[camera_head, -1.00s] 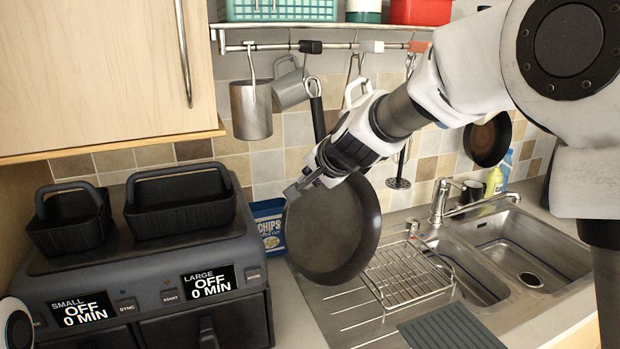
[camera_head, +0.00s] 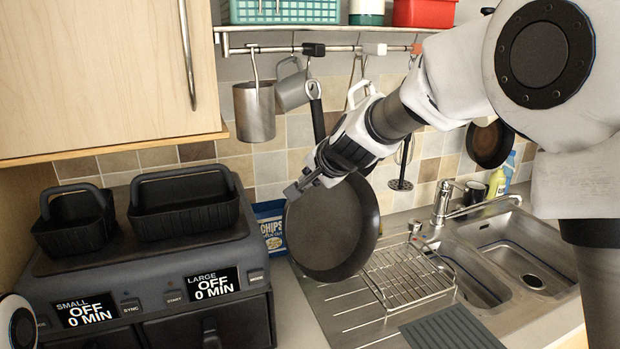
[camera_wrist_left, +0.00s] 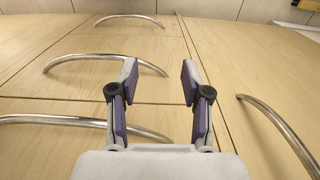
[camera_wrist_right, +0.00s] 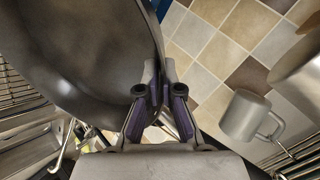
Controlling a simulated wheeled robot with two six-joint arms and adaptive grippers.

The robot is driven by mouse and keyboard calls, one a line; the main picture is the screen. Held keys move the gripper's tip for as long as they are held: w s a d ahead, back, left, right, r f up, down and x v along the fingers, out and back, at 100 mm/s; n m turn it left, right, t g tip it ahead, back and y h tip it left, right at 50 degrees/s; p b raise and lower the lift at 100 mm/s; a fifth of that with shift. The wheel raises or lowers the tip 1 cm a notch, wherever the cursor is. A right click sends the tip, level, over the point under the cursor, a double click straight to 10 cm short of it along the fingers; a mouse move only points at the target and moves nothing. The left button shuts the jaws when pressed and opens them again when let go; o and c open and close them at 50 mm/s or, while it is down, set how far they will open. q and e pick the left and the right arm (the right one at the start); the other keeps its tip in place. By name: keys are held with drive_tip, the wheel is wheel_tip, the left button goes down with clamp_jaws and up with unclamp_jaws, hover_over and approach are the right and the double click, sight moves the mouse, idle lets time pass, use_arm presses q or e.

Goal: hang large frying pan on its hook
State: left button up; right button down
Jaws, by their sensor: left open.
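The large frying pan (camera_head: 335,235) is dark and hangs tilted in front of the tiled wall, its round body below and its black handle (camera_head: 317,115) pointing up. The handle's looped top is close to a hook on the rail (camera_head: 350,50); I cannot tell whether it is caught. My right gripper (camera_head: 300,188) is at the pan's upper left edge. In the right wrist view its fingers (camera_wrist_right: 158,85) are nearly together on the rim of the pan (camera_wrist_right: 90,60). My left gripper (camera_wrist_left: 158,80) is open and empty before wooden cabinet fronts, outside the head view.
Metal mugs (camera_head: 254,112) hang left of the handle; a smaller pan (camera_head: 489,145) hangs at the right. Below are a wire rack (camera_head: 410,275) and sink (camera_head: 515,255). A black air fryer (camera_head: 160,270) and a blue chips bag (camera_head: 272,225) stand left. A cabinet (camera_head: 90,70) is upper left.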

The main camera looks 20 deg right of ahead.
drive_tip(key=shift+w, duration=0.3)
drive_tip(key=shift+w+f, duration=0.4)
idle(0.7)
idle(0.4)
